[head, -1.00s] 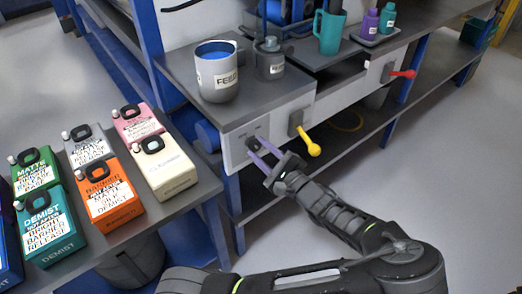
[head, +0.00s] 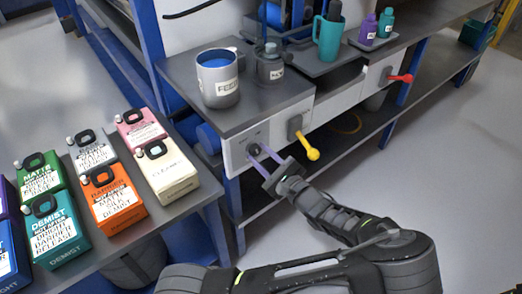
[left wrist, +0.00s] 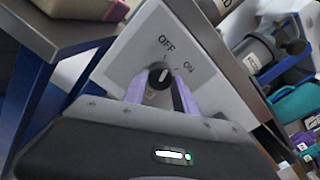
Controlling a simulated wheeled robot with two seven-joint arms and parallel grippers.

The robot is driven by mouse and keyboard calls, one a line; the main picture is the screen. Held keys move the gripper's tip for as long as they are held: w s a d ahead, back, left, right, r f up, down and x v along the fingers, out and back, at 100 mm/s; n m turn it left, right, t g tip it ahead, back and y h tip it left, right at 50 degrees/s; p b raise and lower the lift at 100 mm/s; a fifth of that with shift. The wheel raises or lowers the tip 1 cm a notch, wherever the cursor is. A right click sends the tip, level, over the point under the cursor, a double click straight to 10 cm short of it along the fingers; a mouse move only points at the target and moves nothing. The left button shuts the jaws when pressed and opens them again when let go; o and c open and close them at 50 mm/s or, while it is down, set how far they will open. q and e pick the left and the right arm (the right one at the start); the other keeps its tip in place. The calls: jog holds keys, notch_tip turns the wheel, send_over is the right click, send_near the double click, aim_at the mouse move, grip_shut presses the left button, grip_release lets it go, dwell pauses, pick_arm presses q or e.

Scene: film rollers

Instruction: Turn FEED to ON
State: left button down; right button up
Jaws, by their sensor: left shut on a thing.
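The dark round FEED knob (head: 253,150) sits on the white front panel (head: 236,158) under the grey cup labelled FEED (head: 218,90). In the left wrist view the knob (left wrist: 158,75) shows close up, with OFF printed above it and ON to its upper right. A pale mark on the knob points up and right, seemingly between OFF and ON. My left gripper (head: 258,157) reaches the panel from the front right. Its purple fingers are shut on the knob, one on either side, as the left wrist view shows (left wrist: 158,88). My right gripper is not in view.
A yellow lever (head: 312,154) sticks out right of the knob, and a red lever (head: 402,78) farther right. A grey canister (head: 271,70) and a teal mug (head: 327,42) stand on the bench. Several labelled cartons (head: 114,205) fill the table at left. Open floor lies at right.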

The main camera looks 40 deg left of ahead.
pick_arm(q)
jog(key=m+p, duration=0.4)
jog(key=shift+r, duration=0.2)
jog(key=m+p, duration=0.2)
jog(key=shift+m, duration=0.4)
jog(key=shift+f+m+p, duration=0.2)
jog(key=shift+m+p, duration=0.6)
jog(key=shift+m, duration=0.6)
jog(key=c, duration=1)
grip_release()
jog(key=shift+d, duration=0.1)
jog(key=v, duration=0.7)
jog(key=shift+s+d+b, duration=0.2)
jog(key=shift+d+b, duration=0.1)
jog(key=shift+b, duration=0.1)
